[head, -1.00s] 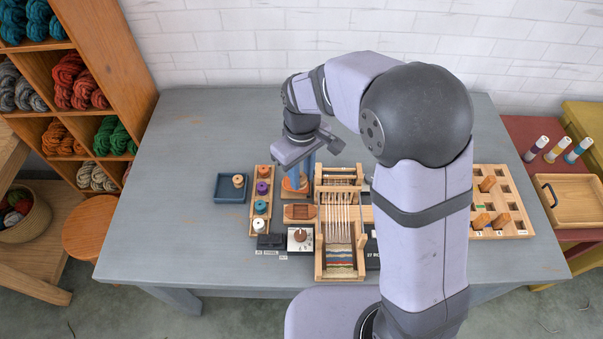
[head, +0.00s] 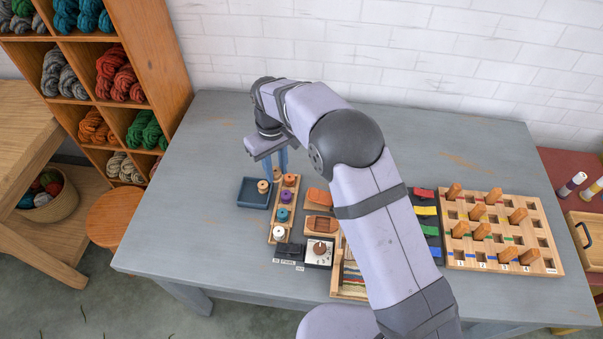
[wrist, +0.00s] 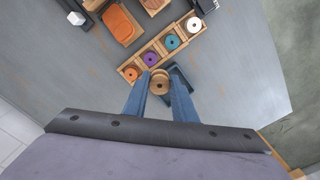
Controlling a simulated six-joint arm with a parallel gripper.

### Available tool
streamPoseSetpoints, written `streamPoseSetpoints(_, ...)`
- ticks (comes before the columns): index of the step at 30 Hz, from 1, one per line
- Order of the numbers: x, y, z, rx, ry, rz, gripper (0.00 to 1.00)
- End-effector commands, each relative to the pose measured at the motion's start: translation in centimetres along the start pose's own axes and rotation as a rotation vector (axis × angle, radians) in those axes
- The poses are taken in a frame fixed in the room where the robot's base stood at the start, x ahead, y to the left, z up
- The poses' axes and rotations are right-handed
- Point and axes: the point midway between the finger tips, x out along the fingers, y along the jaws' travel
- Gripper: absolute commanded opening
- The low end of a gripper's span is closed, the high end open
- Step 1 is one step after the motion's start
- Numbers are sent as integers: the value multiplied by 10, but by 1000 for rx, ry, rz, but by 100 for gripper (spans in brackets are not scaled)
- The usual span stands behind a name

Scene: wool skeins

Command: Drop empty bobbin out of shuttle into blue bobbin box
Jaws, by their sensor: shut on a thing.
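My gripper (head: 277,176) is shut on an empty wooden bobbin (wrist: 159,84) and holds it between its two blue fingers. In the head view the fingers point down at the right side of the blue bobbin box (head: 246,203). An orange-brown shuttle (head: 319,197) and an open wooden shuttle (head: 321,225) lie to the right, apart from the gripper.
A wooden rack (head: 274,240) with orange, purple, teal and white bobbins stands just right of the box. A dial device (head: 319,252) and a loom (head: 349,284), partly hidden by my arm, are nearer. A pegboard (head: 503,228) is at right. The table left of the box is clear.

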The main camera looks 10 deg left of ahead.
Motion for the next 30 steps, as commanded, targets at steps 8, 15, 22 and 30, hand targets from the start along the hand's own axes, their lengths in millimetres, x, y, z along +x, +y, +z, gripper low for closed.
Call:
streamPoseSetpoints(8, 38, -44, -46, -15, -2, 0, 4)
streamPoseSetpoints(15, 56, -68, -63, -18, 1, 0, 4)
streamPoseSetpoints(22, 61, -76, -66, -19, 0, 0, 4)
streamPoseSetpoints(30, 65, -76, -66, -19, 0, 0, 4)
